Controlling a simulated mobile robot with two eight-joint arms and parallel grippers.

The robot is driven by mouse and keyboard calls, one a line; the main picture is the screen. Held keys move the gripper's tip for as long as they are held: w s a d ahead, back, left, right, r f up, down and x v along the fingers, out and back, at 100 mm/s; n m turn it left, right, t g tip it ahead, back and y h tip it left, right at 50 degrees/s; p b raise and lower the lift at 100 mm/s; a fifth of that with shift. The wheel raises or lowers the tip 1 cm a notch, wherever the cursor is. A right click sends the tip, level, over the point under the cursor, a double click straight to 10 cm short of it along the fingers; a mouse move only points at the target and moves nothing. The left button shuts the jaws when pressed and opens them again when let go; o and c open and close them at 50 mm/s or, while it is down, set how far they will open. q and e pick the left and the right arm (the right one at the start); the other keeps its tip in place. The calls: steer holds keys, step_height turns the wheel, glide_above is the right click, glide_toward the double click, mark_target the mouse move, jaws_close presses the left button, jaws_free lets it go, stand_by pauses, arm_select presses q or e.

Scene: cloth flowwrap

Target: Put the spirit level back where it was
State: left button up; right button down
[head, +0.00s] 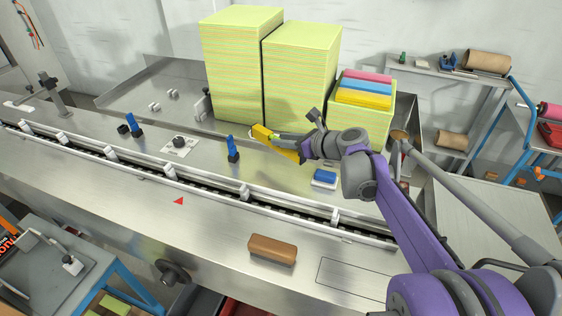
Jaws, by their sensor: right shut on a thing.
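The spirit level, a yellow bar (262,132), is in my right gripper (284,139) above the far part of the steel worktop (225,178), in front of the tall stacks. The gripper is shut on it and hides part of its middle. The bar slants down to the right, and its far right end is partly behind the gripper. I cannot tell whether it touches the surface below. My left gripper is out of view.
Tall yellow-green stacks (240,70) stand behind the bar. A blue-and-white block (325,178) lies near my right arm. A white-railed conveyor channel (200,178) runs across the worktop. A brown block (272,249) lies in front, beside a bare outlined rectangle (355,273).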

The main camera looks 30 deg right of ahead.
step_height(320, 180, down, 8)
stand_by(0.4)
steer(key=shift+b, duration=0.35)
steer(key=c, duration=0.6)
jaws_free()
steer(key=shift+f, duration=0.1)
steer(key=shift+s+r, duration=0.1)
steer(key=shift+r, duration=0.15)
steer(key=v, duration=1.2)
